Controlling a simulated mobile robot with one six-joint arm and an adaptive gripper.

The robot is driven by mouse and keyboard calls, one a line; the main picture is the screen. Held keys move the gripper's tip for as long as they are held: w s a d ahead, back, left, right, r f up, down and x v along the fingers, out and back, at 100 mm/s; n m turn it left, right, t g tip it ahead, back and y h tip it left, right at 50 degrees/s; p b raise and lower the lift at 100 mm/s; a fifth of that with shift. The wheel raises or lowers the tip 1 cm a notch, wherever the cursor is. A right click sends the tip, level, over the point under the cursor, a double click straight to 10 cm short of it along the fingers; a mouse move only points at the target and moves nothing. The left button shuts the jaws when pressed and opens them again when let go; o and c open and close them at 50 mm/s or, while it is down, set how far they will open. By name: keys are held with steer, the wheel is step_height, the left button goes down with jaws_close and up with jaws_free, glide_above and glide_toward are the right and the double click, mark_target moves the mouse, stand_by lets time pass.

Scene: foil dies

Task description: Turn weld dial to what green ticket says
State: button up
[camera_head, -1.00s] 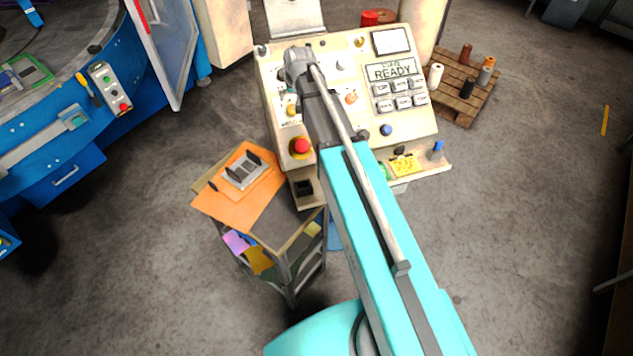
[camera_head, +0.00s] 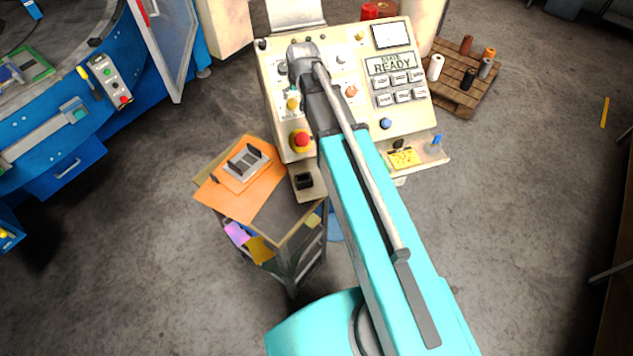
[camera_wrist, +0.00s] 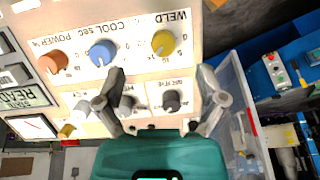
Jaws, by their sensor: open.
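The weld dial (camera_wrist: 165,42) is a yellow knob under the word WELD in the wrist view, where the panel appears upside down. In the head view, the yellow knob (camera_head: 293,103) shows at the panel's lower left, beside my arm. My gripper (camera_wrist: 162,74) is open and empty in the wrist view. Its fingers are spread over the panel, with the weld dial beyond the tips and apparently apart from them. Two grey knobs lie in the area between the fingers. I cannot pick out a green ticket; my arm hides part of the panel front.
The blue cool knob (camera_wrist: 102,52) and orange power knob (camera_wrist: 54,62) sit beside the weld dial. A red stop button (camera_head: 301,140) is on the panel's lower left. The display (camera_head: 391,64) reads READY. A yellow card (camera_head: 403,158) lies on the ledge. A cart with an orange sheet (camera_head: 225,190) stands left.

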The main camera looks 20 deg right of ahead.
steer(key=s+f+g+b, duration=0.2)
steer(key=s+f+b, duration=0.5)
steer(key=s, duration=0.4)
steer(key=s+f+g+b, duration=0.2)
steer(key=s+f+b, duration=0.5)
steer(key=s, duration=0.3)
steer(key=shift+s+a+f+n, duration=0.3)
steer(key=shift+s+f+n, duration=0.1)
steer(key=shift+f, duration=0.5)
steer(key=shift+d, duration=0.1)
stand_by(1.5)
steer(key=shift+r, duration=0.1)
